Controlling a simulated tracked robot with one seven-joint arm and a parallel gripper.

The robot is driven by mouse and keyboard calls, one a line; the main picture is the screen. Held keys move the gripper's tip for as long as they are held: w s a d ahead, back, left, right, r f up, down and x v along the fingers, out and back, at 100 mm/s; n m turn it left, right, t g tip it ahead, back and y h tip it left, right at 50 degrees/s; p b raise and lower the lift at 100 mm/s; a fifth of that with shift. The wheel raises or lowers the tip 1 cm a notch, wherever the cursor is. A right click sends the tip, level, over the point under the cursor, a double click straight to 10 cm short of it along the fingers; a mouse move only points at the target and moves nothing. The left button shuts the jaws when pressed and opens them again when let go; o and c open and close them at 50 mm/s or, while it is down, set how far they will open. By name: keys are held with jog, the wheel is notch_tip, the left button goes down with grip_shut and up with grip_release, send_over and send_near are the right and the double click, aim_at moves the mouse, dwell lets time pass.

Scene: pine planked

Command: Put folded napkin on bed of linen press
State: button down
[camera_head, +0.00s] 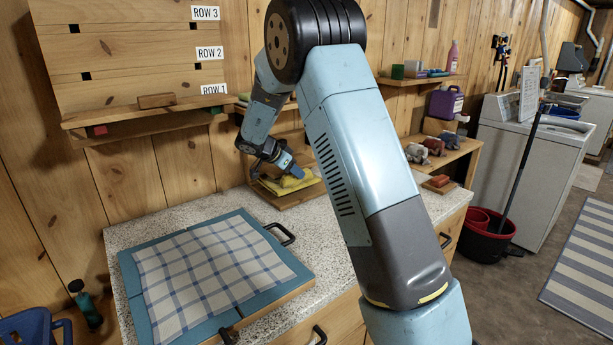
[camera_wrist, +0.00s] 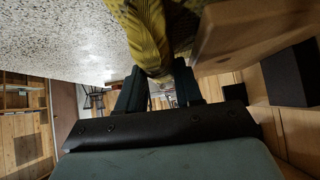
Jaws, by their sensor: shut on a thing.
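The folded napkin is yellow. In the head view the napkin (camera_head: 291,184) is at the back of the speckled counter, by a wooden board-like stand that looks like the linen press (camera_head: 300,197). My gripper (camera_head: 284,172) is shut on the napkin. In the wrist view the yellow, dark-striped napkin (camera_wrist: 150,35) is between the fingers of my gripper (camera_wrist: 158,80), and a wooden block-like part (camera_wrist: 245,35) is close on its right. I cannot tell whether the napkin touches the wood. My arm hides part of the press.
A blue board (camera_head: 140,270) with a blue-and-white checked cloth (camera_head: 215,262) lies on the front of the counter (camera_head: 180,213). A wooden shelf (camera_head: 455,160) with several small items is to the right. A wall rack with row labels (camera_head: 130,60) is at the upper left.

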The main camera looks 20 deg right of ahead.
aim_at(304, 169)
jog(key=shift+w+d, duration=0.2)
jog(key=shift+d, duration=0.35)
jog(key=shift+w+d, duration=0.2)
jog(key=shift+d, duration=0.3)
jog(key=shift+w+d, duration=0.2)
jog(key=shift+d, duration=0.35)
jog(key=f, duration=0.2)
jog(key=shift+s+a+f, duration=0.1)
jog(key=shift+a+f, duration=0.2)
jog(key=shift+f, duration=0.1)
jog(key=shift+d+f, duration=0.25)
jog(key=shift+f, duration=0.1)
jog(key=c, duration=1)
grip_release()
jog(key=v, duration=0.5)
jog(key=shift+s+a+r, duration=0.1)
jog(key=shift+s+a, duration=0.05)
jog(key=shift+a, duration=0.2)
jog(key=s+a, duration=0.1)
jog(key=a, duration=0.2)
jog(key=s+a, duration=0.2)
jog(key=a, duration=0.2)
jog(key=s+a, duration=0.1)
jog(key=a, duration=0.2)
jog(key=shift+s+a, duration=0.2)
jog(key=shift+s, duration=0.15)
